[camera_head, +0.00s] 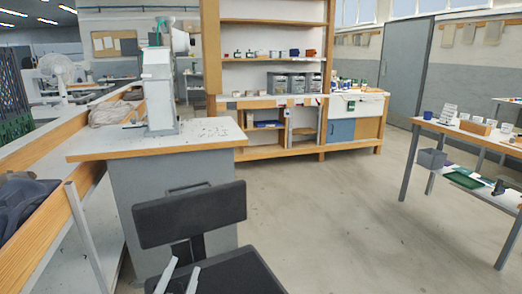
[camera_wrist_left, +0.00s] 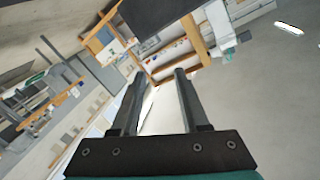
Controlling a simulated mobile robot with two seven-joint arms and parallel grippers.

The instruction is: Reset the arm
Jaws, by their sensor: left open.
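My left gripper (camera_head: 178,277) shows at the bottom of the head view, its two pale fingers apart with nothing between them. It is in front of the black chair, over the seat area in the picture. In the left wrist view the two dark fingers of the same gripper (camera_wrist_left: 158,85) stand apart and empty, with the room tilted behind them. The eyelet press (camera_head: 160,95), a tall grey-white machine, stands upright on its wood-edged table (camera_head: 100,147). My right gripper is in neither view.
A black chair (camera_head: 190,215) stands close in front of the press table. A shelf unit (camera_head: 265,100) is at the back. A side table (camera_head: 475,133) with small items stands at the right. A wooden rail (camera_head: 40,245) runs along the left. The floor (camera_head: 340,220) between is clear.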

